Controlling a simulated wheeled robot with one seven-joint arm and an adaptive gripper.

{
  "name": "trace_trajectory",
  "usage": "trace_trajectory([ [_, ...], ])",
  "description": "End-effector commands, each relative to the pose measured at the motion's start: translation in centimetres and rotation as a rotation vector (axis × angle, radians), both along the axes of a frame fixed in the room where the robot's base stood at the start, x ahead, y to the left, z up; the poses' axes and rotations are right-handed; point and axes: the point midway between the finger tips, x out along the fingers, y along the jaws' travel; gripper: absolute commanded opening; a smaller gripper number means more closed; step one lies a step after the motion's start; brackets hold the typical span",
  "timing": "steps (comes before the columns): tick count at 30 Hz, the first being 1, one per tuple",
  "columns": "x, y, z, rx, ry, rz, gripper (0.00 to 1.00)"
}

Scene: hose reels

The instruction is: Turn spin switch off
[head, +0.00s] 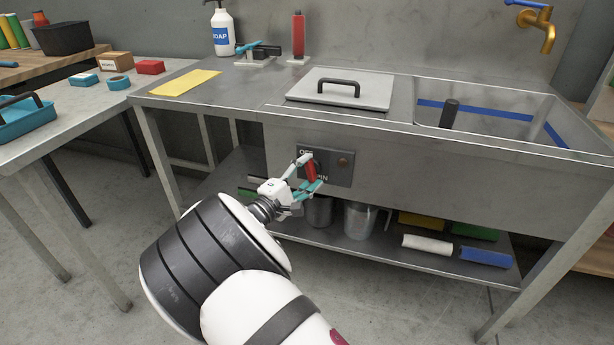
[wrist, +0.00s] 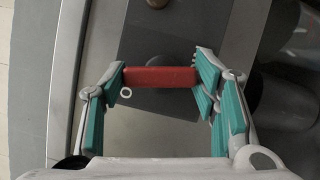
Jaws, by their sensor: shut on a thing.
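The spin switch is a red handle (head: 310,171) on a dark plate (head: 338,178) on the front of the steel sink bench. Lettering on the plate is partly hidden by my gripper. My gripper (head: 309,172) is at the plate with its teal fingers on either side of the red handle. In the wrist view the red handle (wrist: 160,77) lies crosswise between the fingertips, its ends against the pads. My gripper (wrist: 160,80) is shut on it. A round brown knob (head: 344,160) sits on the plate right of the handle.
The bench has a grey lid with a black handle (head: 340,88) and a basin (head: 490,105) at right. A lower shelf holds metal pots (head: 360,218) and rolled cloths (head: 428,243). A side table (head: 60,125) stands at left.

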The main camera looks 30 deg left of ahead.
Motion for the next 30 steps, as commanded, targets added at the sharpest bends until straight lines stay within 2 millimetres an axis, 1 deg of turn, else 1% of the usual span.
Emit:
trace_trajectory([
  [6, 0.07, -0.07, 0.03, 0.138, 0.034, 0.000, 0.27],
  [12, 0.06, -0.11, 0.03, 0.215, 0.052, -0.001, 0.27],
  [19, 0.06, -0.11, 0.04, 0.251, 0.062, 0.000, 0.27],
  [30, 0.05, -0.13, 0.03, 0.256, 0.062, -0.001, 0.27],
])
